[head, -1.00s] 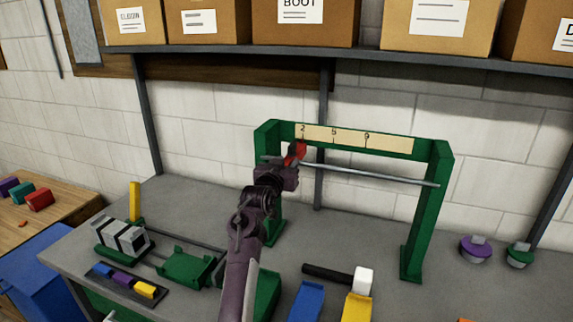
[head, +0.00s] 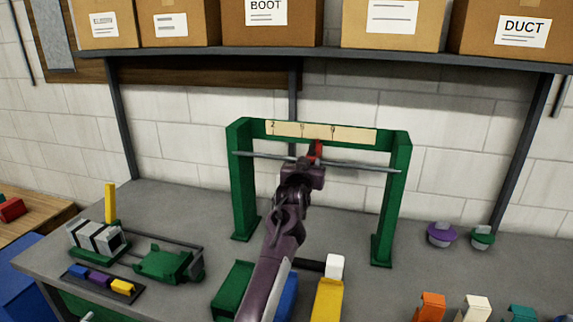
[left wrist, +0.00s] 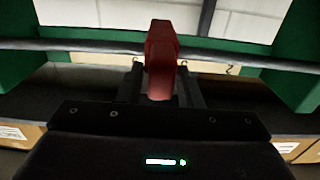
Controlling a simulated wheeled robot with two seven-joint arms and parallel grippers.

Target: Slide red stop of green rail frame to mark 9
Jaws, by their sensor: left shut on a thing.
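The green rail frame (head: 399,190) stands upright on the grey bench, with a thin grey rod across it. A pale scale strip (head: 352,134) on its top bar carries marks, among them 2 and 9. The red stop (head: 317,149) is on the rod, between the middle mark and mark 9, nearer to 9. My left gripper (head: 314,164) is shut on the stop from the front. In the left wrist view the red stop (left wrist: 161,50) stands between the fingers (left wrist: 160,88), in front of the rod. The right gripper is not in view.
A green-based fixture with grey blocks (head: 96,238) and a tray of coloured blocks (head: 66,276) are at the left. Yellow (head: 328,300) and blue pieces lie in front of the frame. Purple (head: 441,235) and green knobs are at the right. The shelf (head: 330,57) with boxes hangs above.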

